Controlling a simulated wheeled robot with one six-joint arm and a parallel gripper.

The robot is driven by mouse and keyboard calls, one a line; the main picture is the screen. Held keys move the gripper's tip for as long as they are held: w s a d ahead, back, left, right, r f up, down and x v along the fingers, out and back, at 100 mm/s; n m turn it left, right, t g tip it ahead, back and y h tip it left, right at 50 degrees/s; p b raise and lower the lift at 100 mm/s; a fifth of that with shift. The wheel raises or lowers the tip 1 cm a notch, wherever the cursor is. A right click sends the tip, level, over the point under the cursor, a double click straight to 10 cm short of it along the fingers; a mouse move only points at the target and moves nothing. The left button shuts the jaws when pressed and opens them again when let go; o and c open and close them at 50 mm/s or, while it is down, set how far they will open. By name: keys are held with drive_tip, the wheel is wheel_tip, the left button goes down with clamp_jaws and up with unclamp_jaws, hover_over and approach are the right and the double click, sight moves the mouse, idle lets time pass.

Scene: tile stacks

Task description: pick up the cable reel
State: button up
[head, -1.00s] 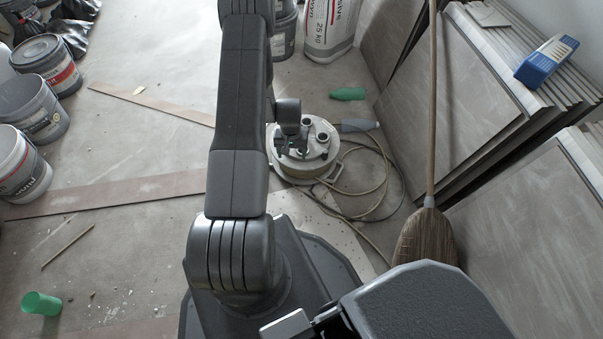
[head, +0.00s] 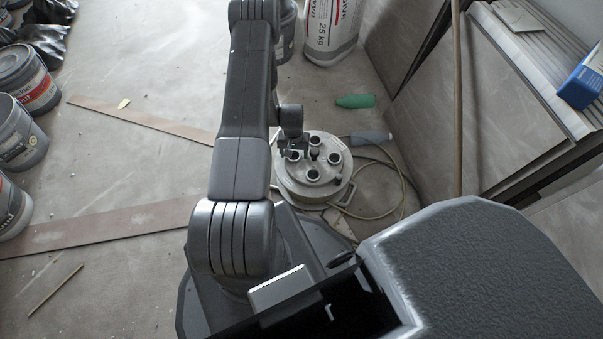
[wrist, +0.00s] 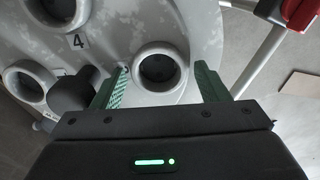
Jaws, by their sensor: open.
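The cable reel (head: 330,186) is a round, pale grey drum with several dark-holed sockets on its top. It lies flat on the floor, partly hidden by my arm at its left. My gripper (head: 293,150) is above the reel's left part in the head view, small there. In the wrist view the worn reel face (wrist: 125,28) fills much of the picture, with a "4" printed on it. The green fingers of my gripper (wrist: 160,84) are open, either side of one socket in the picture, holding nothing. A black knob shows beside the left finger. Contact cannot be told.
A cable and grey connector (head: 372,138) lie right of the reel. A green bottle (head: 355,101) and a white sack (head: 331,30) are behind it. Tile stacks (head: 470,110) stand at right, with a wooden pole before them. Buckets (head: 18,135) line the left; the middle-left floor is mostly clear.

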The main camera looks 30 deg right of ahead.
drive_tip(key=shift+f, duration=0.4)
drive_tip(key=shift+r, duration=0.1)
clamp_jaws()
drive_tip(key=shift+w, duration=0.1)
drive_tip(key=shift+r, duration=0.15)
